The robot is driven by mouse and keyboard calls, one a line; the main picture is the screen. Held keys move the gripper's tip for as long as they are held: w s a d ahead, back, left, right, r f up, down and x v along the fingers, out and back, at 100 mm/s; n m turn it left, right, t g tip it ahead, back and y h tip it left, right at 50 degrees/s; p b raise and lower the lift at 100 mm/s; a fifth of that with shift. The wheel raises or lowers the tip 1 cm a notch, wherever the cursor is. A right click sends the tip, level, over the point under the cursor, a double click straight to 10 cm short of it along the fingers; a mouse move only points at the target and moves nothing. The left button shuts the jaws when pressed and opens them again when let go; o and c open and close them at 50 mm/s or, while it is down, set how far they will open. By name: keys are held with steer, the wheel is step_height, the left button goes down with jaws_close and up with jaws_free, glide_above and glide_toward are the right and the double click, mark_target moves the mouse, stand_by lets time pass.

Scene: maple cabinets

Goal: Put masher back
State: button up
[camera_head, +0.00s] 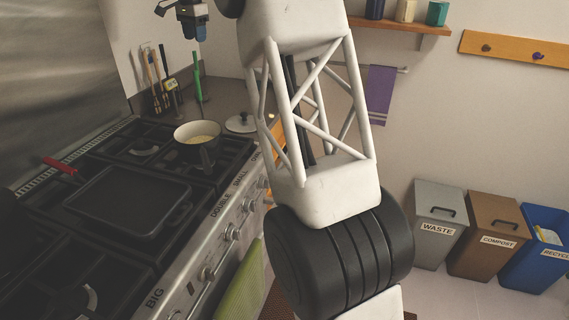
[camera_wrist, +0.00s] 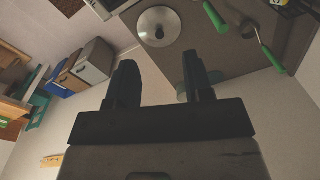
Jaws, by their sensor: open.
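My gripper (camera_head: 192,35) is at the top of the head view, above the back counter. In the wrist view my gripper (camera_wrist: 157,75) has its two dark fingers apart with nothing between them. A green-handled utensil (camera_head: 198,78) stands out at the back counter, below my gripper. In the wrist view, a green handle (camera_wrist: 215,17) and another green-handled tool with a grey shaft (camera_wrist: 273,61) appear beyond the fingers, to the right. I cannot tell which of these is the masher; no mashing head shows clearly.
A pot (camera_head: 198,147) with yellow food stands on the stove (camera_head: 60,240). A round lid (camera_head: 241,123) lies on the counter beside it; it also shows in the wrist view (camera_wrist: 146,24). Several utensils (camera_head: 152,75) stand by the back wall. Bins (camera_head: 438,222) stand at right.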

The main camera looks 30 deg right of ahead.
steer(key=s+n+t, duration=0.1)
steer(key=s+n, duration=0.5)
steer(key=s, duration=3)
steer(key=s+f+n, duration=0.2)
steer(key=s+f, duration=0.4)
steer(key=s, duration=0.4)
steer(key=s+f+n, duration=0.2)
steer(key=s+f, duration=0.4)
steer(key=s, duration=0.4)
steer(key=s+a+f+n+t, duration=0.1)
steer(key=s+f, duration=0.4)
steer(key=s, duration=0.6)
steer(key=shift+f+n, duration=0.4)
steer(key=shift+n, duration=0.2)
